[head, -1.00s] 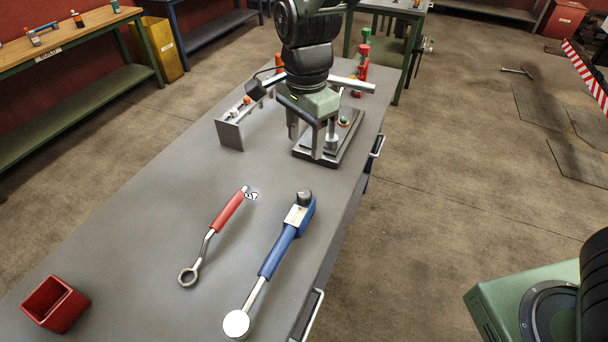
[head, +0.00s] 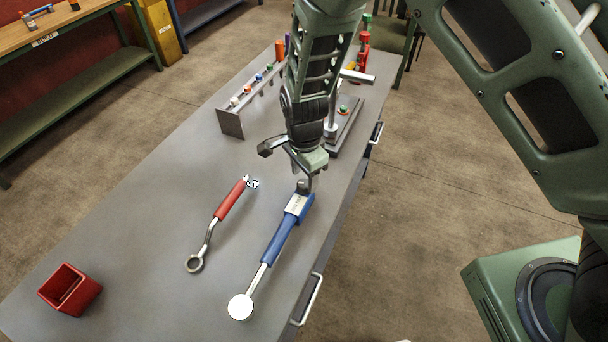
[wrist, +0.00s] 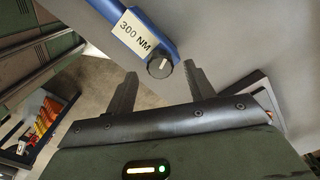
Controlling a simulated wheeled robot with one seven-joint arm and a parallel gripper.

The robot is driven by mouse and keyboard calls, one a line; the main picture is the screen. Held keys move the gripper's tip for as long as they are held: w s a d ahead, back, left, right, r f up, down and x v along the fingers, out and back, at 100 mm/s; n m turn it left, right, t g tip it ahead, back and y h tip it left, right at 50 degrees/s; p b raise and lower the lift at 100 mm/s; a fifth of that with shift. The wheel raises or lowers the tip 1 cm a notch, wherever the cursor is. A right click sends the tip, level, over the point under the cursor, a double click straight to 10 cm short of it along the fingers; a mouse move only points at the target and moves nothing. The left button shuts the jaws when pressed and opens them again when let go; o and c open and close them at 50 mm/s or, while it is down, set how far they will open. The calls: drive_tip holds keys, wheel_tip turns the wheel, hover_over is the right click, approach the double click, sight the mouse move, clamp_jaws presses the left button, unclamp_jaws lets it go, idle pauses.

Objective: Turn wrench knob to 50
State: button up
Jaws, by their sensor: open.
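The blue torque wrench (head: 281,241) lies on the grey workbench, its silver round head toward the front. Its dark knob (head: 304,186) is at the far end. In the wrist view the knob (wrist: 160,66) is black and ridged with a white pointer line, beside a label (wrist: 132,34) reading "300 NM". My gripper (head: 306,183) is over the knob end of the wrench. In the wrist view my gripper (wrist: 160,88) is open, with one finger on each side of the knob's lower edge and gaps on both sides. Whether the fingertips reach knob height is unclear.
A red-handled ring wrench (head: 222,216) lies left of the blue wrench. A red open box (head: 70,290) is at the front left. A rack (head: 231,122) with colored pieces and a metal stand (head: 345,125) are behind. The bench's right edge (head: 336,232) is close to the wrench.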

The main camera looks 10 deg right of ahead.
drive_tip(key=shift+f, duration=1)
drive_tip(key=c, duration=1)
